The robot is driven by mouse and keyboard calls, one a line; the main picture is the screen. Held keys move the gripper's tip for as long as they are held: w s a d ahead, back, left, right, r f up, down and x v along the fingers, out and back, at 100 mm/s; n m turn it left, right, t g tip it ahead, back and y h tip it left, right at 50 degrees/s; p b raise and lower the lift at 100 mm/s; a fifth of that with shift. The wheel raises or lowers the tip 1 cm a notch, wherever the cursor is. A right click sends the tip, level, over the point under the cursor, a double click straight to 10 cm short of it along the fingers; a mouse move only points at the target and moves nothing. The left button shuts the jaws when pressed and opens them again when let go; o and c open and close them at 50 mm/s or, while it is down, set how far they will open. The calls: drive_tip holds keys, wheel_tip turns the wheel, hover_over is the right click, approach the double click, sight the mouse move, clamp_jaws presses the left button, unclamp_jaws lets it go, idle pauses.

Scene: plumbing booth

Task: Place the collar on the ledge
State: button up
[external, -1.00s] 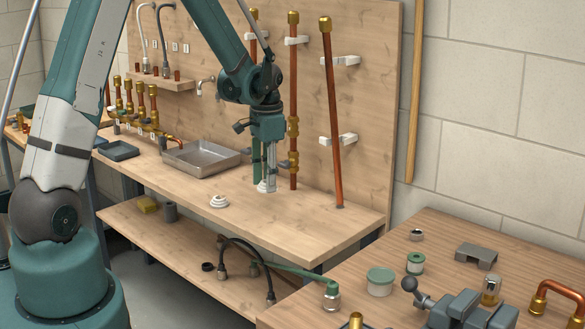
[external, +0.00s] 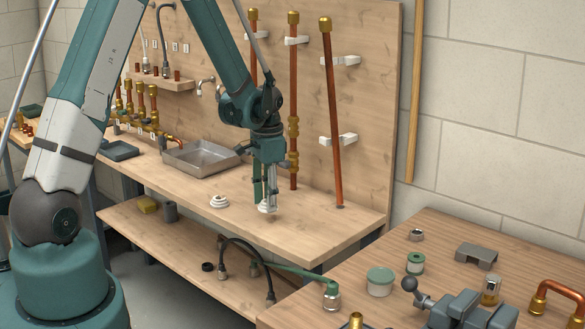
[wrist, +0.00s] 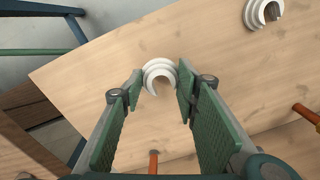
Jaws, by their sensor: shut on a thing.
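My gripper (external: 267,202) is shut on a white stepped collar (external: 267,208), pointing down over the front half of the wooden bench. In the wrist view the collar (wrist: 152,68) sits between the fingertips (wrist: 160,78), its open notch facing back toward my gripper. I cannot tell whether it touches the bench top. A second white collar (external: 219,201) lies on the bench to the left; it also shows at the top right of the wrist view (wrist: 255,14). A small wooden ledge (external: 172,85) with short copper stubs is fixed to the back panel.
Copper pipes (external: 293,110) stand along the back panel behind my gripper, one leaning (external: 333,120). A metal tray (external: 200,158) lies left of my gripper. Taps on copper pipes (external: 142,105) stand at the far left. The bench front right (external: 320,228) is clear.

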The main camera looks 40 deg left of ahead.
sight(268, 221)
drive_tip(key=shift+f, duration=1.9)
drive_tip(key=o, duration=0.9)
drive_tip(key=shift+f, duration=0.1)
drive_tip(key=shift+o, duration=0.2)
wheel_tip(268, 221, up, 12)
drive_tip(key=shift+d, duration=0.2)
drive_tip(key=shift+s, duration=0.1)
drive_tip(key=shift+r, duration=0.2)
